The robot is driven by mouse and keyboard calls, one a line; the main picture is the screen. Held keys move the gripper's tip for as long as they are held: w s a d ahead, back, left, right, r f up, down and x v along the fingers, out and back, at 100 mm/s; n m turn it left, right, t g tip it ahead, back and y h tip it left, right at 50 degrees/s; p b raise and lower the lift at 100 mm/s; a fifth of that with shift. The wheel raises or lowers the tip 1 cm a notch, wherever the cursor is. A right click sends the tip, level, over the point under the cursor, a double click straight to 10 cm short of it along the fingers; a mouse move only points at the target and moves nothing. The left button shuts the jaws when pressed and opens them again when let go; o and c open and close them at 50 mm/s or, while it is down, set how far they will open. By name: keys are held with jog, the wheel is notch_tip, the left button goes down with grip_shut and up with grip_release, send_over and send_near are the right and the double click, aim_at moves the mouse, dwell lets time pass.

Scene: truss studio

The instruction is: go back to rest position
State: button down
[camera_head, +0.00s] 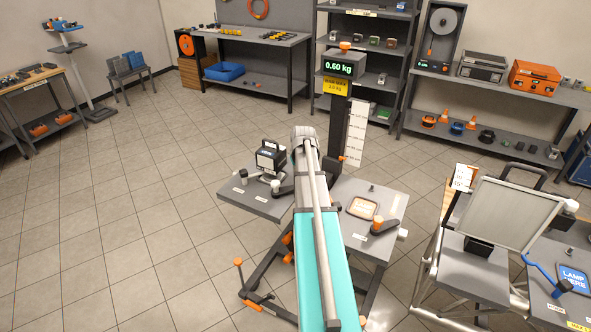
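My arm reaches up the middle of the picture, a teal link with a grey tube, ending at a grey rounded joint. My gripper does not show; the far end of the arm is hidden behind that joint. The arm passes over a grey bench with a left plate (257,199) and a right plate (345,238). A dark boxy device (270,157) stands on the left plate, close to the arm in the picture. I cannot tell whether the arm touches anything.
A dark post with a 0.60 kg display (343,65) stands just behind the arm. A stand with a pale panel (514,212) is at the right. Shelves (490,72) line the back. The tiled floor (130,220) at left is clear.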

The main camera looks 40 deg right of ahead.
jog(key=shift+a, duration=0.1)
dwell(0.3)
jog(key=a+n+g+y, duration=0.1)
jog(key=a+n, duration=0.1)
jog(key=a, duration=2.3)
jog(key=s+a+n+g, duration=0.1)
jog(key=s+a, duration=0.2)
jog(key=a, duration=0.4)
jog(key=s+a+n, duration=0.1)
jog(key=s+a, duration=0.2)
jog(key=a, duration=0.5)
jog(key=s+a+f+n+g, duration=0.1)
jog(key=s+a, duration=0.2)
jog(key=a, duration=0.5)
jog(key=shift+s+g+y, duration=0.3)
jog(key=shift+s, duration=0.1)
